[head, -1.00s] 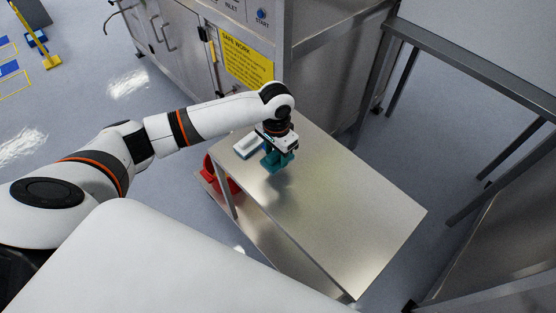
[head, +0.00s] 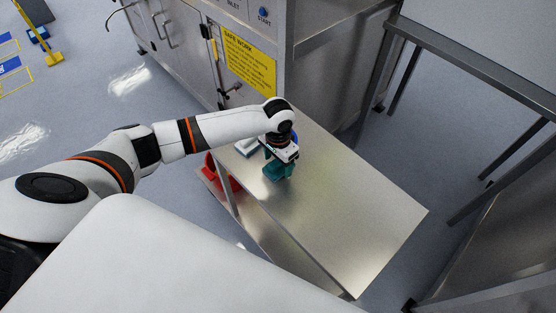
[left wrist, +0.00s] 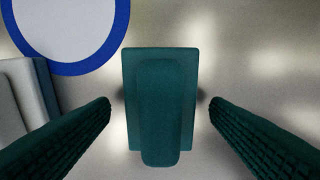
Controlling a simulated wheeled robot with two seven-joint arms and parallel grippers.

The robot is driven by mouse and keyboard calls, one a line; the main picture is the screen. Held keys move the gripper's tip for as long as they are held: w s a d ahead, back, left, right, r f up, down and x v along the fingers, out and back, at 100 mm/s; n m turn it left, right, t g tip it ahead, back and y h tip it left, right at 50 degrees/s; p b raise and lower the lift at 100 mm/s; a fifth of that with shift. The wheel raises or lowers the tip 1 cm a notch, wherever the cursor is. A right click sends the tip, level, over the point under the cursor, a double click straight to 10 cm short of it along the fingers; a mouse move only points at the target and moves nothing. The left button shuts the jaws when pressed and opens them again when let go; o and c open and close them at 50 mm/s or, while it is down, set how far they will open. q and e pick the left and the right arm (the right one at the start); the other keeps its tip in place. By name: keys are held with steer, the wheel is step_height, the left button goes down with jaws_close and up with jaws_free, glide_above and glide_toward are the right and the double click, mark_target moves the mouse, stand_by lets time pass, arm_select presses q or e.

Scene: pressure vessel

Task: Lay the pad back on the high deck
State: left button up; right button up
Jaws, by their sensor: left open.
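In the left wrist view a dark teal pad (left wrist: 160,100) with a raised grip along its middle lies over the steel surface. My left gripper (head: 278,171) is open, with one ribbed teal finger on each side of the pad and a visible gap to it on both sides. In the head view the gripper points down over the far left part of the steel table top (head: 340,215). There the pad cannot be told apart from the teal fingers. I cannot tell whether the pad fully rests on the top. My right gripper is not in view.
A white and blue-grey block (left wrist: 22,95) and a white disc with a blue rim (left wrist: 70,68) lie beside the pad. A red object (head: 210,172) is under the table's left side. A steel cabinet (head: 330,75) stands behind. The table's near right part is clear.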

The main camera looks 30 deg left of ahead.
arm_select(q)
steer(key=shift+r, duration=0.15)
step_height(320, 180, up, 12)
steer(key=shift+b, duration=0.35)
stand_by(0.4)
